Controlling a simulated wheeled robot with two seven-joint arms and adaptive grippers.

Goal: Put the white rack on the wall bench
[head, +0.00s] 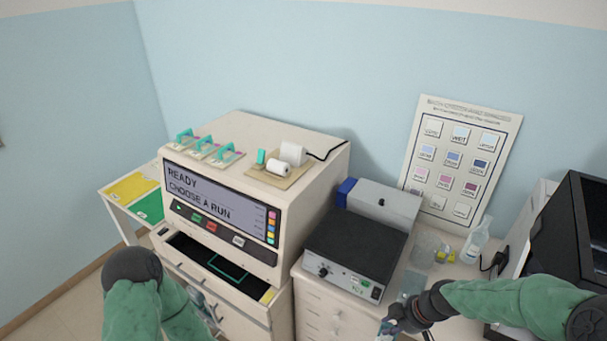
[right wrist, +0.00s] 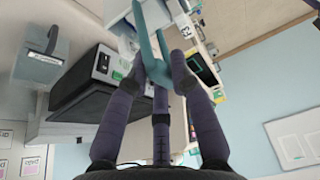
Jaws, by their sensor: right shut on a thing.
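My right gripper (head: 388,328) is low in the head view, in front of the bench with the hot plate. In the right wrist view its fingers (right wrist: 157,82) are closed on a teal handle-like piece (right wrist: 150,48). I cannot tell whether this belongs to the white rack. Several small racks with teal handles (head: 205,148) stand on top of the staining machine (head: 225,215). My left gripper (head: 203,302) is low in front of the machine, partly hidden by its arm; its jaw state is unclear. A pale bench (head: 335,308) stands along the wall, right of the machine.
A dark hot plate (head: 355,250) and a grey box (head: 380,205) fill much of the bench. A bottle (head: 474,243) and small containers stand farther right, beside a black device (head: 568,230). A side table (head: 115,212) with yellow and green areas is left. The machine's drawer (head: 215,262) is open.

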